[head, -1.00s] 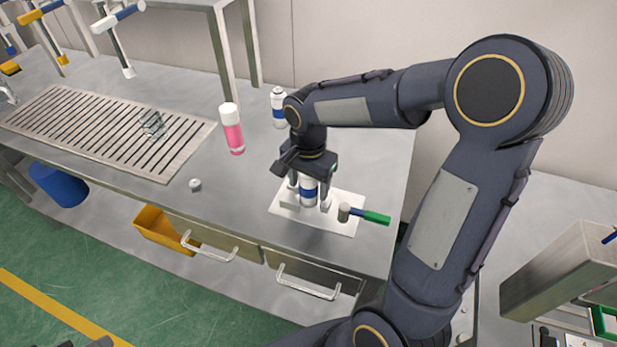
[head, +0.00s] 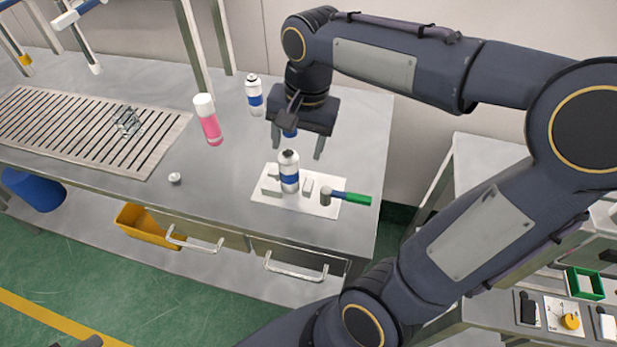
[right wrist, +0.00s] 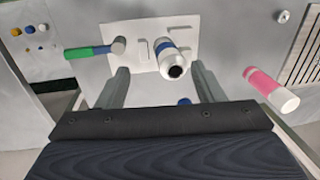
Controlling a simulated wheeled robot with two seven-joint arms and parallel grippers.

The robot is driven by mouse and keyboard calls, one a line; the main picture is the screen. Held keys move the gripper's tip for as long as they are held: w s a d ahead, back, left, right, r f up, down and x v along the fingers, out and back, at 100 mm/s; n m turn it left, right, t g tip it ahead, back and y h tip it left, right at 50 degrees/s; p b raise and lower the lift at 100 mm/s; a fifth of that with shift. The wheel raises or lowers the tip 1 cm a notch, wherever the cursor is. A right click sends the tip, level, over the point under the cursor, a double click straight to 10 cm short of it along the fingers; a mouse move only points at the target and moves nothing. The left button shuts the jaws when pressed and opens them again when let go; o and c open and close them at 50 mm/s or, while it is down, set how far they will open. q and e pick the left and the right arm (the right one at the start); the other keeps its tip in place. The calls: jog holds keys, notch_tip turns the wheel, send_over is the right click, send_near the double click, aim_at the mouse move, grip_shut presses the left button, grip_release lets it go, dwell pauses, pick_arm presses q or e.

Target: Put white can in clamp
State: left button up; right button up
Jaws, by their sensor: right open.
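A white can with a blue band and dark top (head: 289,172) stands upright on the white clamp plate (head: 325,210), between small pale blocks; whether they touch it is unclear. In the right wrist view the can (right wrist: 168,58) shows its dark top. My right gripper (head: 298,146) is open, raised above and behind this can, with nothing held between its fingers (right wrist: 160,84). A second white can with a blue band (head: 254,95) stands farther back, left of the gripper. A small blue thing shows between the fingers, mostly hidden. My left gripper is not seen.
A pink bottle with a white cap (head: 208,120) stands left of the cans. A hammer with a green handle (head: 347,198) lies at the plate's right. A small white piece (head: 174,178) lies near the front edge. A slotted tray (head: 150,158) is at left.

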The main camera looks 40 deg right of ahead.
jog(key=s+a+f+n+t+y, duration=0.1)
jog(key=s+a+f+n+t, duration=0.1)
jog(key=s+n, duration=0.2)
jog(key=s+a+f+n+t+y, duration=0.1)
jog(key=s+n, duration=0.3)
jog(key=s, duration=0.4)
jog(key=shift+s+a+f+t+y, duration=0.3)
jog(key=shift+a+f+t, duration=0.2)
jog(key=shift+f+t, duration=0.25)
jog(key=shift+c, duration=0.3)
